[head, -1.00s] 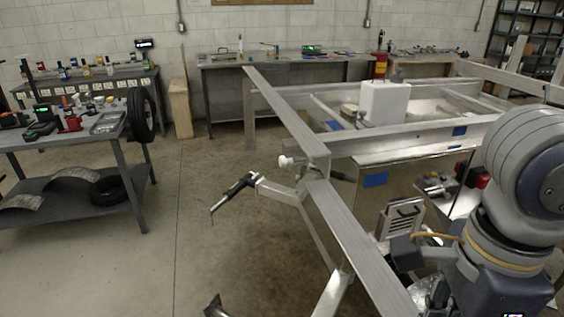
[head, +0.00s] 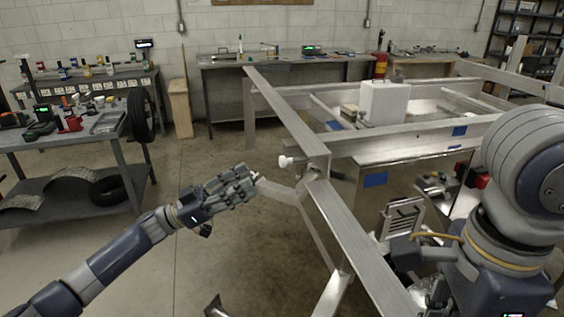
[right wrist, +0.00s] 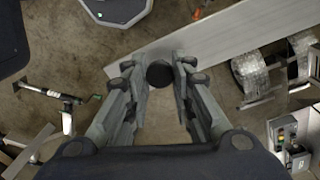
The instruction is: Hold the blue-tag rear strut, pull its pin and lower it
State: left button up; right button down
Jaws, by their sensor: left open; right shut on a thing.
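Blue tags (head: 375,180) show on the aluminium trailer frame (head: 335,205); I cannot tell which part is the blue-tag rear strut. A pale pin-like knob (head: 286,162) sticks out left from the frame's corner. My left gripper (head: 252,180) is open beside the tip of a short metal arm (head: 278,190) on the frame, left of and below the knob. I cannot tell whether it touches. The hand hides a dark-handled part there. In the right wrist view my right gripper (right wrist: 160,82) is shut on a dark round piece (right wrist: 160,74) in front of a flat metal beam (right wrist: 215,45).
A bench (head: 112,140) with tools and a tyre stands at the left. Another workbench (head: 225,62) is along the back wall. A white box (head: 384,103) stands within the frame. My right arm fills the right side. The floor between left bench and frame is open.

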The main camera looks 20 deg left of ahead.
aim_at(280, 163)
pick_arm(q)
jog(key=x, duration=1.1)
jog(key=shift+c, duration=0.4)
jog(key=shift+a, duration=0.1)
grip_shut()
